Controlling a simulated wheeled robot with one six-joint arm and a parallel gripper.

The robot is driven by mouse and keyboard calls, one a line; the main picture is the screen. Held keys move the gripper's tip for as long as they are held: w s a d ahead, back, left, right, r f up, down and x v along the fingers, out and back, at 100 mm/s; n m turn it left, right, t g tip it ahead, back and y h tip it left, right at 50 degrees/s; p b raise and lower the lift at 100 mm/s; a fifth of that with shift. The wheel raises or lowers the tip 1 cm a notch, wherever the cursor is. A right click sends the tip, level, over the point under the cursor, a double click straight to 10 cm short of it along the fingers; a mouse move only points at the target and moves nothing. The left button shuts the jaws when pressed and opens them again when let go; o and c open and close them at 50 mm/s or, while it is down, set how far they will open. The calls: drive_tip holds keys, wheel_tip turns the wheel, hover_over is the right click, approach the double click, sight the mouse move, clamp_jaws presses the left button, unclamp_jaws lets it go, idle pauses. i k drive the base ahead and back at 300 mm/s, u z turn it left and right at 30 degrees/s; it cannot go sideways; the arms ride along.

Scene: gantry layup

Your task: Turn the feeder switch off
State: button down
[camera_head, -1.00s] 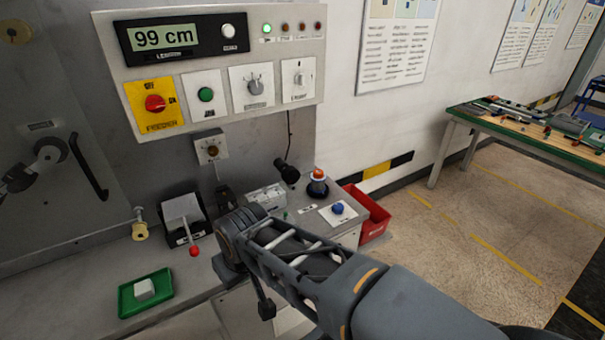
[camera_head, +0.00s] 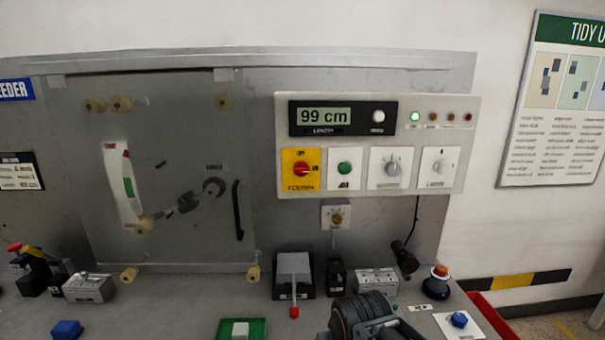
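The feeder switch (camera_head: 302,169) is a red rotary knob on a yellow plate, at the left end of the lower row of the control panel (camera_head: 465,150). The plate has a mark above the knob and one to its right. The knob's handle appears to lie level, toward the right-hand mark, which reads ON in the earlier view. Part of my arm shows at the bottom centre, well below the panel. My gripper's fingers are not in view, and nothing touches the switch.
Beside the switch are a green button (camera_head: 345,168), a grey dial (camera_head: 393,169) and another selector (camera_head: 438,167). Below stand a red-tipped lever box (camera_head: 294,272), a green tray (camera_head: 258,329) and an orange-topped beacon (camera_head: 438,283). The space before the panel is clear.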

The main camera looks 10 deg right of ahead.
sight(301, 169)
drive_tip(key=k, duration=0.5)
drive_tip(key=u, duration=1.85)
drive_tip(key=i, duration=1.2)
drive_tip(key=z, duration=1.95)
